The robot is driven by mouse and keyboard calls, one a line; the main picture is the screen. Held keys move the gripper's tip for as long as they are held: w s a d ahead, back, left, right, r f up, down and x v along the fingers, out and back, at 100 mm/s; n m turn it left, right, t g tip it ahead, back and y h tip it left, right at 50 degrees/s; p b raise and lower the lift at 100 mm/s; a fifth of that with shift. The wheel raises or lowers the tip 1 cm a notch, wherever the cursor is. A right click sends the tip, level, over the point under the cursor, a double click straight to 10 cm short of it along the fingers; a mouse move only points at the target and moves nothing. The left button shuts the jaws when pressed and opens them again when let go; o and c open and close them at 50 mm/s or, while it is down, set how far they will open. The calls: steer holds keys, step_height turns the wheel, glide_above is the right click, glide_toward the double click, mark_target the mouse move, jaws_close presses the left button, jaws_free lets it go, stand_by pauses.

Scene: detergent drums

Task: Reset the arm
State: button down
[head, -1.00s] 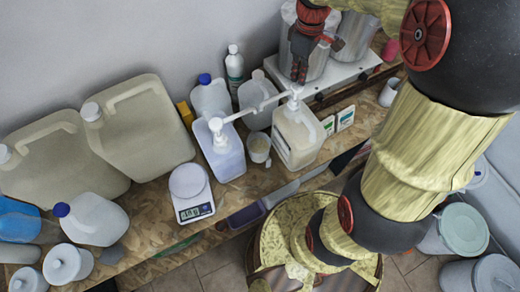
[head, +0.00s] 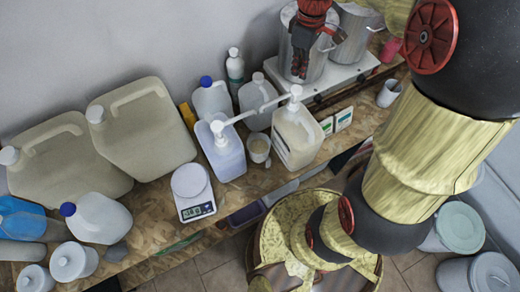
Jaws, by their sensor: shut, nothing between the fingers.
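My gripper (head: 300,66), dark with red parts, hangs at the top of the head view in front of a steel pot (head: 318,62). Its fingers are together and hold nothing. I cannot tell whether it touches the pot. My gold and black arm fills the right side of the view.
A wooden bench (head: 150,222) runs along the wall. It carries large beige canisters (head: 143,130), two pump bottles (head: 222,150) (head: 297,135), a digital scale (head: 193,192), a cup (head: 258,147) and white jugs (head: 96,217). Lidded buckets (head: 460,228) stand on the floor at the right.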

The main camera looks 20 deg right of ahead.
steer(key=shift+r+p, duration=0.35)
steer(key=shift+r, duration=0.55)
steer(key=s+a+f+m+t+b, duration=0.2)
steer(key=s+a+f+m+b, duration=0.2)
steer(key=s+f+b, duration=0.4)
steer(key=s+a+f+m+t+b, duration=0.3)
steer(key=s+f+b, duration=0.6)
steer(key=b, duration=1.3)
step_height(320, 180, down, 5)
steer(key=shift+s+a+r+m+t, duration=0.1)
steer(key=shift+s+a+m+t, duration=0.35)
steer(key=shift+a, duration=0.8)
